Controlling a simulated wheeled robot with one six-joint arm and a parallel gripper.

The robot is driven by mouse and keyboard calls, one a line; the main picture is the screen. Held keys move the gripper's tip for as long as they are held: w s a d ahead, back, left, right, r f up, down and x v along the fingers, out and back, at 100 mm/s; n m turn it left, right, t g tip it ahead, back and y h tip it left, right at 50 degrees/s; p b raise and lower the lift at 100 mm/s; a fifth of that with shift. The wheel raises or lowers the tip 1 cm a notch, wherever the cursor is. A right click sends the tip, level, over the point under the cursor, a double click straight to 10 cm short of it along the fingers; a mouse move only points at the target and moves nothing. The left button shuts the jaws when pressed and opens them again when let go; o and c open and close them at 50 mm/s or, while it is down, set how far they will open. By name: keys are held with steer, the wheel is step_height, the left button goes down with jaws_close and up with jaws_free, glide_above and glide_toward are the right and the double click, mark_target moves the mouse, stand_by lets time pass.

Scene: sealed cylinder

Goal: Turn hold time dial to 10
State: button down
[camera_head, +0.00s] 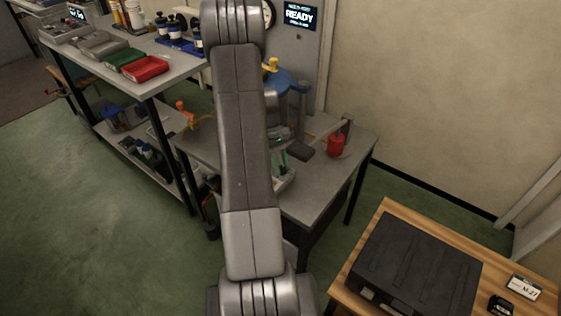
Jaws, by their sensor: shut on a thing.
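My grey arm runs up the middle of the head view and covers much of the bench behind it. My gripper (283,152) shows only in part, low beside the arm over the grey bench (325,180). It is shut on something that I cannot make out. A grey panel at the back carries a lit screen (299,17) that reads READY. A round white-faced dial or gauge (268,13) shows partly beside the arm, left of the screen. Its marks are too small to read. I cannot tell whether it is the hold time dial.
A blue-topped device (283,79) and a red container (336,145) stand at the grey bench. A shelf table at left holds a red tray (145,69), a green tray (125,58) and bottles. A black case (415,270) lies on the wooden table at right. Green floor is clear at left.

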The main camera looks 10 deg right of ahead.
steer(key=shift+d+m+y, duration=0.1)
steer(key=shift+m+y, duration=0.4)
steer(key=shift+m, duration=0.7)
steer(key=shift+p, duration=0.3)
steer(key=c, duration=1.2)
jaws_free()
steer(key=shift+c, duration=0.2)
steer(key=shift+r, duration=0.1)
steer(key=v, duration=1.3)
steer(key=shift+w+r+p, duration=0.3)
steer(key=shift+p, duration=0.15)
steer(key=shift+f, duration=0.1)
steer(key=b+x, duration=0.1)
steer(key=x, duration=1.2)
steer(key=shift+s+f, duration=0.3)
steer(key=shift+r, duration=0.1)
